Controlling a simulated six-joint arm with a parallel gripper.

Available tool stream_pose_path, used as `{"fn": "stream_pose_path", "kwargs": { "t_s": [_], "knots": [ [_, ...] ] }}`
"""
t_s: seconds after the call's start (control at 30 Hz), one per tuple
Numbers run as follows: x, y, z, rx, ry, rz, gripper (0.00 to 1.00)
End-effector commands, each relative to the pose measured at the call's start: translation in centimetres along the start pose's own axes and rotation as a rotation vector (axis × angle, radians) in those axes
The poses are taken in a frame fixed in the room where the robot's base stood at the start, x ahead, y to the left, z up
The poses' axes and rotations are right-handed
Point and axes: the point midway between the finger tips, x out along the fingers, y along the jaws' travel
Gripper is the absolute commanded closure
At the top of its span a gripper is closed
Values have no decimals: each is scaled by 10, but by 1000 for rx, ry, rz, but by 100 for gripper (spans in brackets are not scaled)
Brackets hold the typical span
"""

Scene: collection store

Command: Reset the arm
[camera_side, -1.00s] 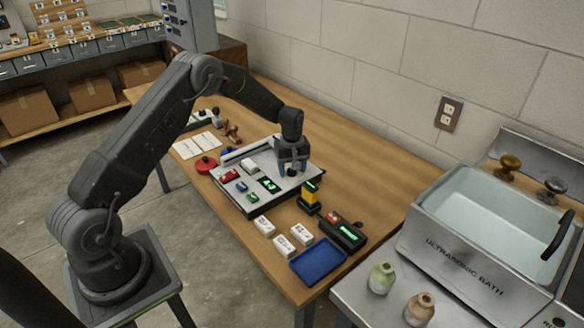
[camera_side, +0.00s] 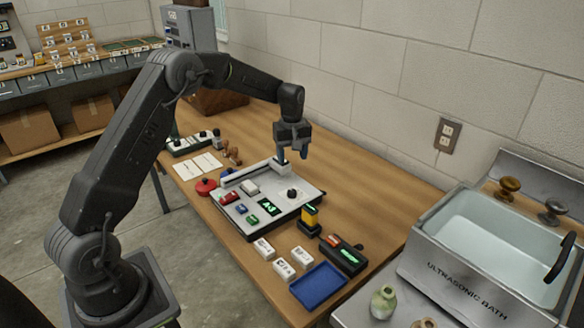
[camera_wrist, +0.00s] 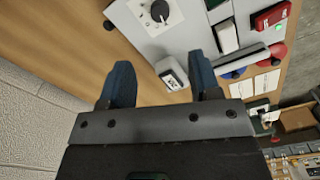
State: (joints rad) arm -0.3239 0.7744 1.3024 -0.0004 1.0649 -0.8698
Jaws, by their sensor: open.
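My gripper (camera_side: 292,156) hangs above the back edge of a grey control panel (camera_side: 300,204), fingers pointing down. In the wrist view its two blue-grey fingers are spread apart, with the gripper (camera_wrist: 162,82) open and nothing seen clamped in it. A small white block with a dark window (camera_wrist: 173,73) shows between and beyond the fingertips, at the panel's edge. A black knob (camera_side: 291,193) stands on the panel, also seen in the wrist view (camera_wrist: 158,12).
A red round button (camera_side: 206,186), white cards (camera_side: 207,162) and stamps lie left of the panel. White blocks (camera_side: 283,270), a blue tray (camera_side: 318,285) and a black display box (camera_side: 345,254) lie in front. The ultrasonic bath (camera_side: 480,250) stands right. Bare wood lies behind the panel.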

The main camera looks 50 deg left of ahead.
Motion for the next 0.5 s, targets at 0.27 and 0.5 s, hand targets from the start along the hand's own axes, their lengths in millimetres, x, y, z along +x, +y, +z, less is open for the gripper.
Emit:
{"fn": "stream_pose_path", "kwargs": {
  "t_s": [0.27, 0.5],
  "knots": [
    [-10, 0, 0, 0, 0, 0, 43],
    [-14, 0, 2, 9, 3, 4, 43]
  ]
}}
